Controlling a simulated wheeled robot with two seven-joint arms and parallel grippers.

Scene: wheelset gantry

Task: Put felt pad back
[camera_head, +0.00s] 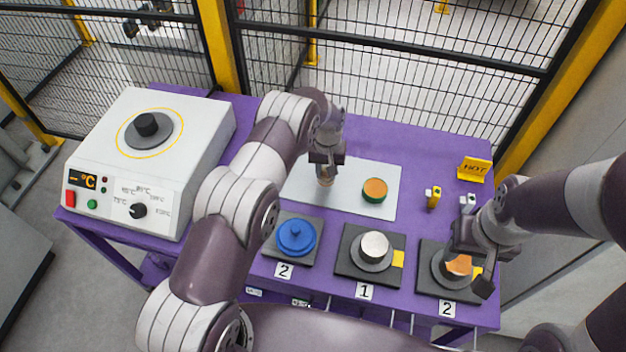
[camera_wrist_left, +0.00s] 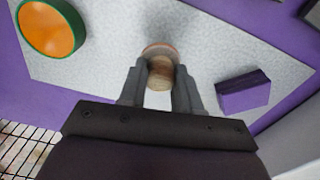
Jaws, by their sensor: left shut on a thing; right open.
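My left gripper (camera_head: 325,172) is shut on a small round wooden handle (camera_wrist_left: 161,72) with a pale pinkish round base, which seems to be the felt pad. It is over the light grey mat (camera_head: 345,202); I cannot tell whether its base touches the mat. In the left wrist view the handle is between the two fingertips (camera_wrist_left: 160,88). My right gripper (camera_head: 467,270) is open at the right-hand black stand (camera_head: 430,279), in front of a copper-coloured disc (camera_head: 458,265). I cannot tell whether its fingers touch the disc.
A green-rimmed orange disc (camera_head: 375,190) lies on the mat. A purple block (camera_wrist_left: 242,92) shows in the wrist view. A blue lidded dish (camera_head: 296,236) and a silver cylinder (camera_head: 375,246) sit on black stands. A heater box (camera_head: 150,160) stands left; a yellow HOT sign (camera_head: 474,169) stands right.

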